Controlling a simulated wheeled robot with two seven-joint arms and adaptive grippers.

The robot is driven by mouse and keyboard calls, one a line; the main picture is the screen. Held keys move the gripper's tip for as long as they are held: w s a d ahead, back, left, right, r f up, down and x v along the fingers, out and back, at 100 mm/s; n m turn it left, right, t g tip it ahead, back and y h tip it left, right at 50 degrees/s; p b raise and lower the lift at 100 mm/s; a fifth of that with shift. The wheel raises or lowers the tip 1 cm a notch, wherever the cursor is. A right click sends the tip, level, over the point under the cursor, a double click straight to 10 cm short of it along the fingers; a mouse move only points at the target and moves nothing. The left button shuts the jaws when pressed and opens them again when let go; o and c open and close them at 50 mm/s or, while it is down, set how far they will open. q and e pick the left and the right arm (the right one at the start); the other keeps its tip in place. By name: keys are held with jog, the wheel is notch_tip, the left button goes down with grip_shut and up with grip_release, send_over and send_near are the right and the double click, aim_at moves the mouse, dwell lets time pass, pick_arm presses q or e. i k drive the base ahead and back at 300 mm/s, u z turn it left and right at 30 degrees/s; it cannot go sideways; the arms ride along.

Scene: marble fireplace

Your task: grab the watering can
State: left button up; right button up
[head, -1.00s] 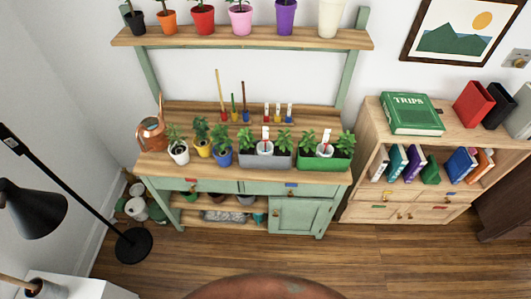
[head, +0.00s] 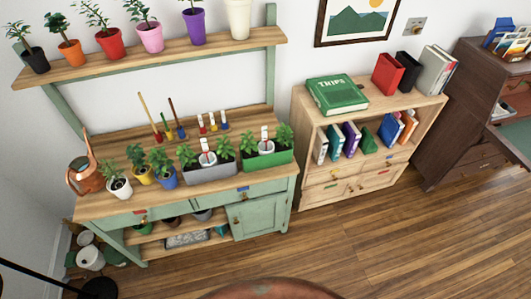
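The watering can (head: 84,174) is copper-coloured with a tall thin spout. In the head view it stands upright at the left end of the green potting bench's wooden worktop (head: 105,207). A white pot with a plant (head: 119,187) stands just right of it. Neither of my grippers shows in this view, so their state is hidden.
Yellow and blue pots, a grey planter (head: 210,174) and a green planter (head: 268,159) line the worktop. A shelf of potted plants (head: 150,50) runs above. A bookcase (head: 300,130) stands right. Wooden floor (head: 370,235) is clear in front.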

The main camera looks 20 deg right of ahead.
aim_at(85, 163)
jog(key=z, duration=0.45)
jog(key=k, duration=0.55)
jog(key=u, duration=0.5)
jog(key=i, duration=0.9)
jog(key=u, duration=1.1)
